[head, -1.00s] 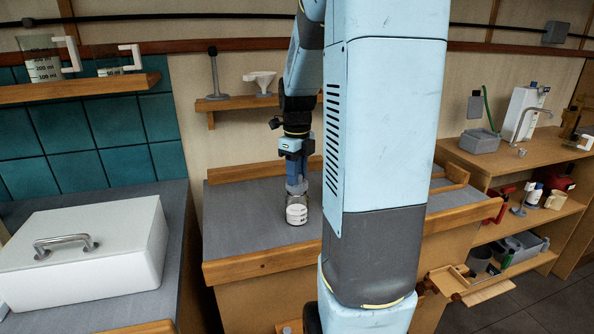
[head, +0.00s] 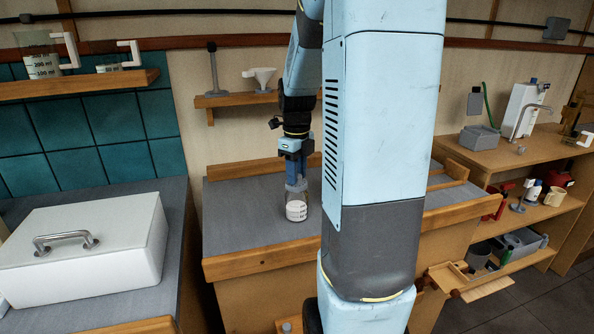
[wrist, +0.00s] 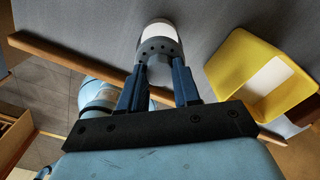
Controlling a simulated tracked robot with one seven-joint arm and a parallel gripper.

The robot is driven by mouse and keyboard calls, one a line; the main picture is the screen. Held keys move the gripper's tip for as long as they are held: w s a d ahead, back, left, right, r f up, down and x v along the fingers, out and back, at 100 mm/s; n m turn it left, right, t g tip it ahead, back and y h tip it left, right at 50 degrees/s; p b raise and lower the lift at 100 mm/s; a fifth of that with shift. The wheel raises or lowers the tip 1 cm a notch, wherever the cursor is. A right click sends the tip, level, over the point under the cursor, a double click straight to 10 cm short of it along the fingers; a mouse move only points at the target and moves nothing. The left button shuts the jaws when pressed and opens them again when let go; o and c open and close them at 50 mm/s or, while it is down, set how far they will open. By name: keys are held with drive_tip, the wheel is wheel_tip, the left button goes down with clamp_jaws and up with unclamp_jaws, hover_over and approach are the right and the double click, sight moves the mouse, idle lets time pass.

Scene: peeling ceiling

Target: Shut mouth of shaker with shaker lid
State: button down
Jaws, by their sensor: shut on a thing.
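The shaker (head: 296,211), a small glass jar with a white label, stands upright on the grey worktop in the head view. It also shows in the wrist view (wrist: 157,28), beyond my gripper. The grey shaker lid (wrist: 157,50), with small dark holes, sits at the shaker's mouth, in line with it. My gripper (wrist: 159,68) is shut on the lid, with one blue finger on each side. In the head view my gripper (head: 296,178) points down right above the shaker. Whether the lid is fully seated I cannot tell.
A yellow open container (wrist: 235,70) stands on the worktop, right of the shaker in the wrist view; my arm hides it in the head view. A wooden edge (head: 262,257) runs along the worktop's front. A small shelf with a white funnel (head: 262,75) hangs behind.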

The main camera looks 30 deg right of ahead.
drive_tip(key=shift+f, duration=0.65)
drive_tip(key=c, duration=0.7)
unclamp_jaws()
wheel_tip(320, 180, up, 18)
drive_tip(key=shift+f, duration=0.15)
idle(0.3)
idle(0.4)
